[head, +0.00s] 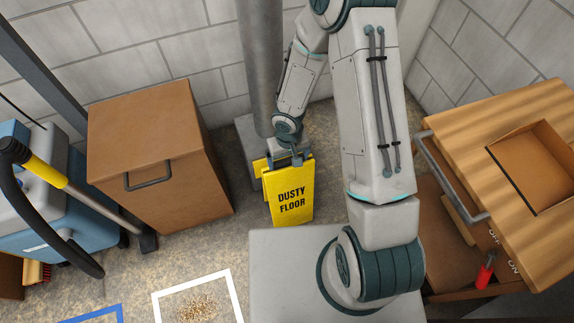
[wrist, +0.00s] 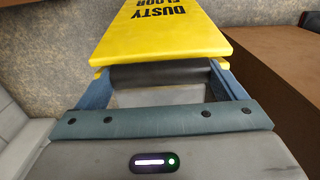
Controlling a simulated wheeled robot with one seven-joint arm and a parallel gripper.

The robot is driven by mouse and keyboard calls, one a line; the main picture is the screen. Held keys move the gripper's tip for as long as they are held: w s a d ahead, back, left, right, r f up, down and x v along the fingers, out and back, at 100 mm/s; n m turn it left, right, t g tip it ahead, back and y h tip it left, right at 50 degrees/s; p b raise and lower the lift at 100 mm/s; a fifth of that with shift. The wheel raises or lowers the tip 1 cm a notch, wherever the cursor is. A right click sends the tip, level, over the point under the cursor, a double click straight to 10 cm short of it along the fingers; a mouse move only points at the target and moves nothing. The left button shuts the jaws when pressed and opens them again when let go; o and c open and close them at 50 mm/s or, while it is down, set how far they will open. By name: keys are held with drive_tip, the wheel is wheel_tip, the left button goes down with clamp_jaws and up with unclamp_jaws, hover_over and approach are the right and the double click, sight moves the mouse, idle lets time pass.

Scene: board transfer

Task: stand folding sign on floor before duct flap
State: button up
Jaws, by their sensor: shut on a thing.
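The yellow folding sign (head: 291,203) reads "DUSTY FLOOR" and is upright, in front of the grey duct (head: 262,60) and its grey base box (head: 246,150). A second yellow panel shows behind its upper left edge. My gripper (head: 296,161) is at the sign's top. In the wrist view my gripper (wrist: 160,76) has its fingers on both sides of a dark bar at the top of the sign (wrist: 160,38), shut on it. I cannot tell whether the sign's lower edge touches the floor. The flap is not clearly seen; sign and arm cover part of the base box.
A brown cabinet (head: 150,150) stands left of the sign. A blue machine (head: 70,210) with a yellow-gripped hose is farther left. A wooden bench (head: 500,150) with a red lever (head: 485,272) is at right. A white floor frame (head: 233,290) surrounds debris (head: 196,308).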

drive_tip(key=shift+w+a+f, duration=0.15)
drive_tip(key=shift+a, duration=0.1)
drive_tip(key=shift+f, duration=0.2)
drive_tip(key=shift+f+b, duration=0.8)
drive_tip(key=shift+f, duration=1.05)
